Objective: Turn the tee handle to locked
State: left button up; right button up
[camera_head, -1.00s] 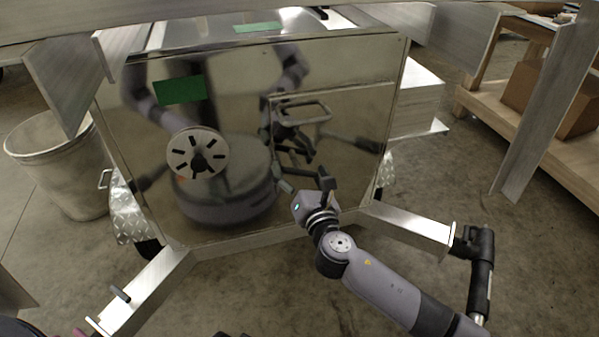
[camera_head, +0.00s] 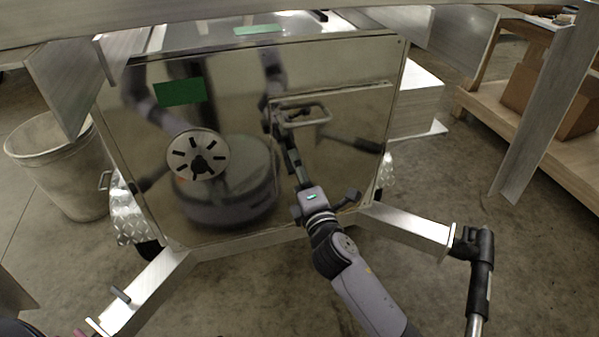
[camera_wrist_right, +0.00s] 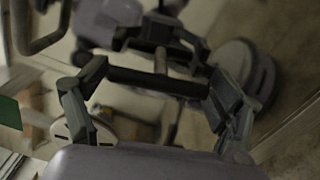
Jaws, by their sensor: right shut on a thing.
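The tee handle shows in the right wrist view as a dark crossbar (camera_wrist_right: 155,82) spanning between the two fingers of my right gripper (camera_wrist_right: 155,96), which is shut on it. In the head view my right gripper (camera_head: 322,202) is low on the polished front panel (camera_head: 240,90), its fingers spread to either side. The gripper body hides the tee handle there. The exact angle of the handle is hard to judge because of reflections. My left gripper is in neither view.
A grab handle (camera_head: 303,116) sits on the panel above the gripper. A round vent disc (camera_head: 196,154) and a green label (camera_head: 180,91) are to the left. Frame rails (camera_head: 407,226) flank the panel. A bin (camera_head: 62,165) stands at far left. The panel mirrors my arms.

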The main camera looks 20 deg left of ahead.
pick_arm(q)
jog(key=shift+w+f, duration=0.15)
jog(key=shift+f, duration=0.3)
pick_arm(e)
jog(key=shift+m, duration=1.1)
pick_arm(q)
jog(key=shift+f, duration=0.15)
pick_arm(e)
jog(key=o, duration=1)
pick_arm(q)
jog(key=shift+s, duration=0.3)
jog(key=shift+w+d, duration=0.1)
pick_arm(e)
jog(key=shift+s, duration=0.1)
jog(key=v, duration=1.2)
